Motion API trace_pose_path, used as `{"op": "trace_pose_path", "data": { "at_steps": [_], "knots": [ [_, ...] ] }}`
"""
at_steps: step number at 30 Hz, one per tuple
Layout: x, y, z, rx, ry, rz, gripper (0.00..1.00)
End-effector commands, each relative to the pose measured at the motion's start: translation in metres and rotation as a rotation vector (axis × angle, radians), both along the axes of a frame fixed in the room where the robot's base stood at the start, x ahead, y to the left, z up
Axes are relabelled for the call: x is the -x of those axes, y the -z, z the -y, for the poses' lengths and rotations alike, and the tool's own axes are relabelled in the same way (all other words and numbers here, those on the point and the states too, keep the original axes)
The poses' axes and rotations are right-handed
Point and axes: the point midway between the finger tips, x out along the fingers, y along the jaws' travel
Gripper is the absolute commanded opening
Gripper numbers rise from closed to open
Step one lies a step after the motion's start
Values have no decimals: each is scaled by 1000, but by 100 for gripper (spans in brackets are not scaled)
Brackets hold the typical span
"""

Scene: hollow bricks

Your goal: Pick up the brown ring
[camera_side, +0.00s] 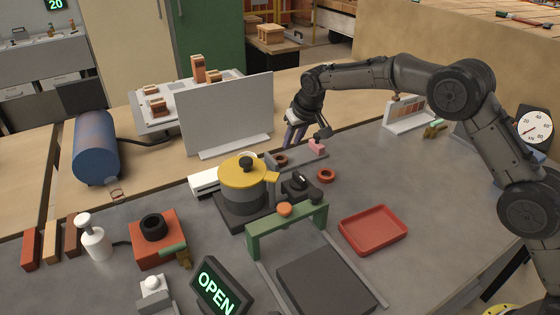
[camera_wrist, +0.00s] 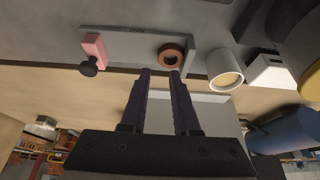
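A brown ring (camera_wrist: 172,55) lies flat on a narrow grey tray (camera_wrist: 130,32), near its right end in the wrist view. In the side view this ring (camera_side: 281,160) sits just right of the yellow-lidded pot. A second, reddish-brown ring (camera_side: 326,175) lies on the grey table nearer the side camera. My gripper (camera_side: 293,146) points down close behind the tray. In the wrist view its two dark fingers (camera_wrist: 160,72) are apart with nothing between them, and their tips lie just short of the ring.
A pink block (camera_wrist: 94,48) with a dark knob lies on the same tray. A white cup (camera_wrist: 225,70) stands beside it. The pot (camera_side: 243,180), a green arch (camera_side: 287,230) and a red tray (camera_side: 373,230) stand nearby. A grey upright panel (camera_side: 228,115) rises behind.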

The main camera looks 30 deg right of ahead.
Motion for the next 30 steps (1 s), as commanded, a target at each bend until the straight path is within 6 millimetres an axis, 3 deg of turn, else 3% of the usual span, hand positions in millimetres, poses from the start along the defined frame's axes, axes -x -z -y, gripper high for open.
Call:
{"op": "trace_pose_path", "data": {
  "at_steps": [19,28,30],
  "knots": [
    [-28,64,-2,0,0,0,30],
    [-30,68,-2,0,0,1,30],
    [-30,67,-2,0,0,1,19]
  ]
}}
